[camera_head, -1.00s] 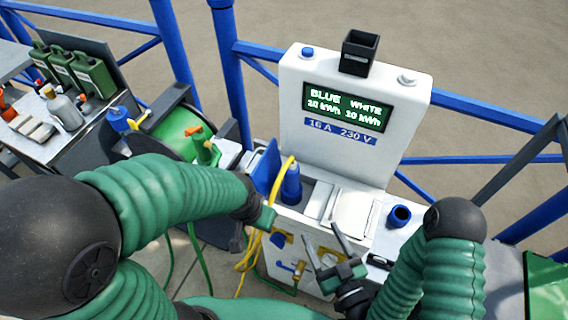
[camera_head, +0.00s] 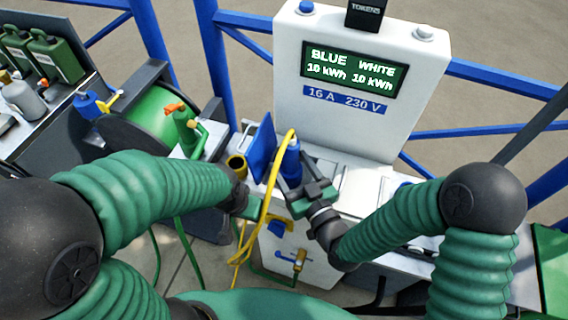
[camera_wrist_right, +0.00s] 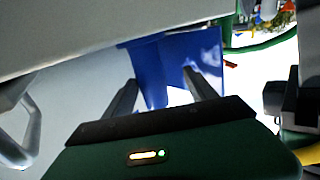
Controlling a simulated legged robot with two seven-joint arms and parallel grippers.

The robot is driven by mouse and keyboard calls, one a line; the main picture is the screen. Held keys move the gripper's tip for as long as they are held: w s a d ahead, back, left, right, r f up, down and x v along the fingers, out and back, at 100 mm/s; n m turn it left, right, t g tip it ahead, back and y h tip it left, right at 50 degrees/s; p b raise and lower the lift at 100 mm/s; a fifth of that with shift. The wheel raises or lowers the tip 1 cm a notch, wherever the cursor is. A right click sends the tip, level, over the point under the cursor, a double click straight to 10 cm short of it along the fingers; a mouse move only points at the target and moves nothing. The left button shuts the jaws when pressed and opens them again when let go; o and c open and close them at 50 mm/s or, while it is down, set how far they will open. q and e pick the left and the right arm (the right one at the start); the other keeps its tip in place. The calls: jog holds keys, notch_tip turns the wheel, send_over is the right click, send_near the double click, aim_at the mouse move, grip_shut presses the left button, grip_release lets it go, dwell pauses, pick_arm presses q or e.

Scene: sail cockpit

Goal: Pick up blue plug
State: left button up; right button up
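The blue plug (camera_head: 291,158) stands upright in the white power pedestal, beside a raised blue flap (camera_head: 262,148). A yellow cable (camera_head: 270,187) arches from its top and hangs down the front. My right gripper (camera_head: 301,180) is at the plug's right side, its fingers apart; the plug's lower part is partly hidden by it. In the right wrist view the fingers (camera_wrist_right: 163,92) are spread, with blue surfaces just beyond them; I cannot tell there which is plug and which is flap. My left gripper (camera_head: 246,205) is left of the yellow cable, its fingertips not clear.
The pedestal's display panel (camera_head: 352,75) rises behind the plug, reading BLUE and WHITE. A green hose reel (camera_head: 158,118) and a side table with green canisters (camera_head: 54,58) stand at the left. Blue railings (camera_head: 500,76) run behind.

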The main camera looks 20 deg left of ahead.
aim_at(296, 160)
jog(key=w, duration=0.3)
jog(key=shift+r, duration=0.1)
jog(key=shift+a, duration=0.45)
jog(key=shift+c, duration=0.9)
jog(key=shift+w+a+f, duration=0.1)
jog(key=shift+a+f, duration=0.1)
jog(key=shift+a, duration=0.1)
jog(key=c, duration=0.5)
jog(key=shift+c, duration=1.2)
pick_arm(q)
jog(key=shift+w+d+r, duration=0.1)
jog(key=shift+d+r, duration=0.1)
jog(key=shift+d, duration=0.8)
pick_arm(e)
jog(key=shift+d+r, duration=0.15)
jog(key=shift+d, duration=0.25)
grip_shut()
